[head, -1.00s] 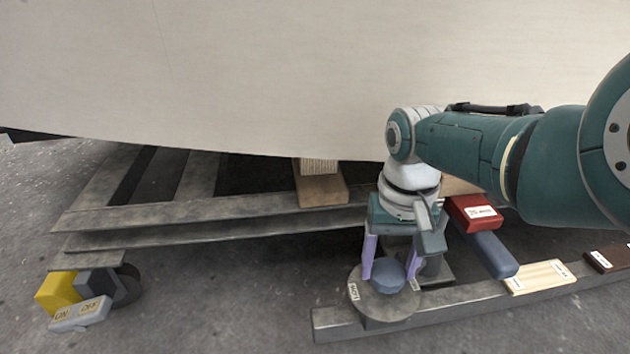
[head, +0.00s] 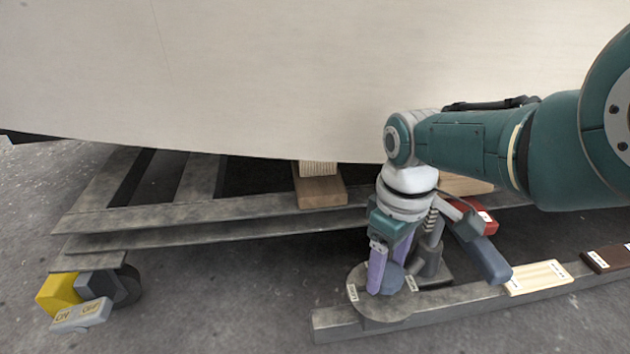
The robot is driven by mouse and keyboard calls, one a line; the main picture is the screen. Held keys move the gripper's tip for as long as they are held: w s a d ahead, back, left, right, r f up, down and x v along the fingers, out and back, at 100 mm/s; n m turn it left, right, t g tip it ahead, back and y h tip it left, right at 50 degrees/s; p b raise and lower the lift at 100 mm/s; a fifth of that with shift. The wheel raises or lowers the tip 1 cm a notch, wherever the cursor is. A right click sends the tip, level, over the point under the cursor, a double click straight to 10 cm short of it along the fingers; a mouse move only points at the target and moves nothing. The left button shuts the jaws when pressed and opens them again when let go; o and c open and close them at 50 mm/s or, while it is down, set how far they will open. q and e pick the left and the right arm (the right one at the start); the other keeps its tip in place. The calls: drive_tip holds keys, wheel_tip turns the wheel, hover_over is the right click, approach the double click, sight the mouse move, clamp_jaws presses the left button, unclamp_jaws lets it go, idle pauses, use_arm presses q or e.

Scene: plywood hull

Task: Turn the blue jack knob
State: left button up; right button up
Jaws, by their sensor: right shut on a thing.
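The blue jack knob (head: 391,279) is a small rounded blue piece on top of a round grey disc (head: 380,308) with small labels on its rim. My right gripper (head: 388,285) points down at it from above, its two lilac fingers shut on the knob. The near finger hides the knob's left side, and the other finger is partly hidden behind. A grey jack post with a threaded screw (head: 430,250) stands just behind and to the right. My left gripper is not in view.
The pale hull (head: 250,80) hangs low over the scene. A red block (head: 485,216), a blue-grey bar (head: 489,260), a light wood block (head: 540,277) and a dark block (head: 605,258) lie right. A yellow caster (head: 60,292) with a grey pedal is at left.

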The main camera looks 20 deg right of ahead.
sight(387, 272)
drive_tip(key=shift+n, duration=0.4)
drive_tip(key=o, duration=1.4)
drive_tip(key=shift+r+p, duration=0.55)
wheel_tip(387, 272, up, 9)
drive_tip(key=p, duration=0.8)
drive_tip(key=shift+f+p, duration=0.1)
drive_tip(key=shift+p, duration=0.3)
